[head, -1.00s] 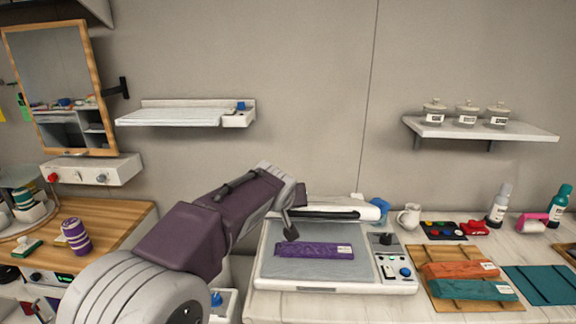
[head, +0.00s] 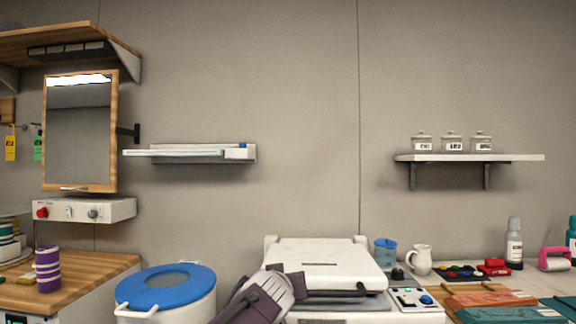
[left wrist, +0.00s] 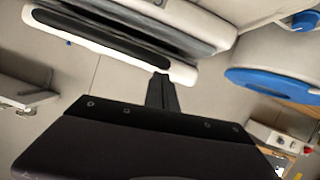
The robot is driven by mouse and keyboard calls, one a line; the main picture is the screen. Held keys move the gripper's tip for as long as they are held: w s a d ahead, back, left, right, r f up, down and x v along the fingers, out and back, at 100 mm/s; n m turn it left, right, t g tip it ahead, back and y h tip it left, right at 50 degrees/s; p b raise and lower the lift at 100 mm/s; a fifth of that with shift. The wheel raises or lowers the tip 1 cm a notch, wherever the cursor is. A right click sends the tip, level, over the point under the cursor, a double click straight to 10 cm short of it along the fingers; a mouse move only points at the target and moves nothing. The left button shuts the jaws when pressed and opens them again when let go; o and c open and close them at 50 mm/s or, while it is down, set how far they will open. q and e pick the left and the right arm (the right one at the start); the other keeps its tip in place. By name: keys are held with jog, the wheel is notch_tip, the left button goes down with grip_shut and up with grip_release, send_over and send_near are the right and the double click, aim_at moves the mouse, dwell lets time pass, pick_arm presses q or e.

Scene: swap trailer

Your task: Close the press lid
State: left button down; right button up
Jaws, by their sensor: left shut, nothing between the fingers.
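The press (head: 350,309) stands on the counter at lower centre in the head view. Its white lid (head: 322,254) now lies over the base, with a dark band along its front; I cannot tell whether it is fully down. The purple piece seen earlier on the plate is hidden. My left gripper (head: 297,281) is shut and empty at the lid's front left; I cannot tell whether it touches. In the left wrist view, the shut fingers (left wrist: 162,92) point at the lid's front edge with its black handle bar (left wrist: 100,38). My right gripper is not in view.
A white bin with a blue lid (head: 166,287) stands left of the press. The control panel (head: 411,297), a blue cup (head: 385,252) and a white jug (head: 419,260) are at its right. Wall shelves hang above. The wall space above the press is clear.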

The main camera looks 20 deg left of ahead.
pick_arm(q)
notch_tip(320, 180, down, 2)
jog(key=shift+b, duration=0.6)
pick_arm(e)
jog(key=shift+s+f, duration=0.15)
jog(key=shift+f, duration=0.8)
pick_arm(q)
jog(key=shift+s, duration=0.1)
notch_tip(320, 180, up, 6)
jog(key=p, duration=0.5)
jog(key=f+b+v, duration=0.1)
jog(key=v, duration=0.9)
jog(key=shift+s+a+f, duration=0.2)
jog(key=shift+s+a, duration=0.05)
jog(key=shift+s, duration=0.05)
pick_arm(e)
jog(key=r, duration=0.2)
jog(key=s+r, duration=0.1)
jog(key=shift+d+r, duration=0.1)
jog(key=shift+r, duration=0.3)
